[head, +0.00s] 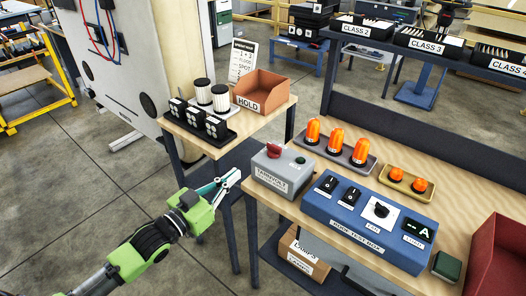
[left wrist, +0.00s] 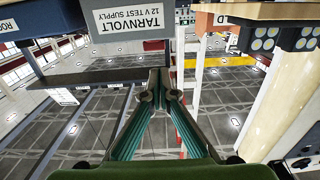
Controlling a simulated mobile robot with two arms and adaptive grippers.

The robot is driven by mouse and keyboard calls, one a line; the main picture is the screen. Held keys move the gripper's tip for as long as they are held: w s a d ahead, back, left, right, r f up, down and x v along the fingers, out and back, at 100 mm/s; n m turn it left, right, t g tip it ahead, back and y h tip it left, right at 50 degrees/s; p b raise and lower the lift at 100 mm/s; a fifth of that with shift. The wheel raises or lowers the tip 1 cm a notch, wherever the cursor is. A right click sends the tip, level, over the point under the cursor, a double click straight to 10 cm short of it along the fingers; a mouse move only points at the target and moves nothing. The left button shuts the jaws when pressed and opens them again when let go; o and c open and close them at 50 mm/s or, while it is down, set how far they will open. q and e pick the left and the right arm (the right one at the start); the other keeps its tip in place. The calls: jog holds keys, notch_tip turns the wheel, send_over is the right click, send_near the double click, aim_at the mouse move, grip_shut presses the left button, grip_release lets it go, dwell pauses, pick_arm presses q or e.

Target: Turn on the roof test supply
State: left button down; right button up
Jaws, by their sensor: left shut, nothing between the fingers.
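The grey Tarnvolt 12 V test supply box (head: 284,187) stands at the left end of the wooden bench. A red knob (head: 273,151) and a small green round part (head: 300,160) are on its top. Its labelled front shows upside down in the left wrist view (left wrist: 155,44). My left gripper (head: 237,174) is shut and empty, just left of the box and apart from it. Its closed fingers also show in the left wrist view (left wrist: 159,76). The knob is out of sight there. My right gripper is not in view.
A blue test box (head: 330,214) with switches, a dial and a display stands to the right. Trays of orange lamps (head: 351,158) lie behind. A side table (head: 190,142) holds black lamps, white cylinders and an orange HOLD bin (head: 265,91). Open floor lies left.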

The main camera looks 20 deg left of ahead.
pick_arm(q)
jog(key=p, duration=0.2)
send_near(269, 146)
jog(key=x, duration=0.5)
jog(key=shift+w+d+r, duration=0.1)
jog(key=shift+w, duration=0.1)
jog(key=shift+p+x, duration=0.3)
jog(key=shift+x, duration=0.5)
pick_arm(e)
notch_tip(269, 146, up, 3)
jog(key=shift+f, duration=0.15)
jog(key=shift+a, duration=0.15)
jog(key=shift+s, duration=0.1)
